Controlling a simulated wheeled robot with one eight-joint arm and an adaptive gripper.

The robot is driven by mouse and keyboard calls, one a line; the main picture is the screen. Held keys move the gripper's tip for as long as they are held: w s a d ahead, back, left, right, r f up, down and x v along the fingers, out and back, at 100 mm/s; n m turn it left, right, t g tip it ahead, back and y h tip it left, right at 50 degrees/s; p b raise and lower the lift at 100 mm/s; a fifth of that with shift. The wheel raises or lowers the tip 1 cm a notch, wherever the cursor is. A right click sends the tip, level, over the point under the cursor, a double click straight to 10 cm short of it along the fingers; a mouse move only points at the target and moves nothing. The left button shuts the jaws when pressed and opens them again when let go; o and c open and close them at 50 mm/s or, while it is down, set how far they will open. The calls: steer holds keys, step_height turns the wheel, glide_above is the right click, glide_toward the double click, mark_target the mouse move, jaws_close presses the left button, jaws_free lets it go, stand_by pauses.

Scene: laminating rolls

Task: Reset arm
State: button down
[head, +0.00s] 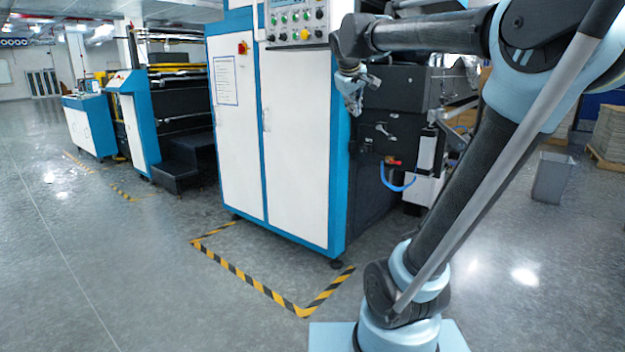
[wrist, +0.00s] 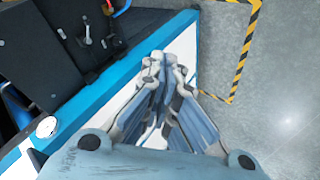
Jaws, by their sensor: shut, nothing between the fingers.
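My gripper (head: 352,90) hangs pointing down from the end of my arm in the head view, in front of the right part of the blue-and-white machine cabinet (head: 295,140). In the wrist view my gripper (wrist: 162,58) has its fingertips together, with nothing between them. It appears apart from the machine, though the exact gap is hard to judge. My arm is bent, with its upper links raised at the right of the head view.
Yellow-black tape (head: 262,287) marks the floor around the cabinet. A control panel (head: 296,20) tops the cabinet. A dark machine unit (head: 405,95) stands behind my gripper. A grey bin (head: 552,178) stands at right. The floor (head: 110,260) at left is clear.

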steer(key=s+d+f+m+g+y, duration=0.1)
steer(key=s+d+f+m+g, duration=0.1)
steer(key=s+f, duration=1.3)
steer(key=s+d+f+m+g+y, duration=0.1)
steer(key=s+d+f+m+g, duration=0.2)
steer(key=s+f, duration=1.3)
step_height(320, 180, down, 5)
steer(key=shift+s+d+r+m, duration=0.15)
steer(key=shift+d+m, duration=0.2)
steer(key=shift+m, duration=0.45)
steer(key=shift+w+f, duration=0.2)
steer(key=shift+w, duration=0.25)
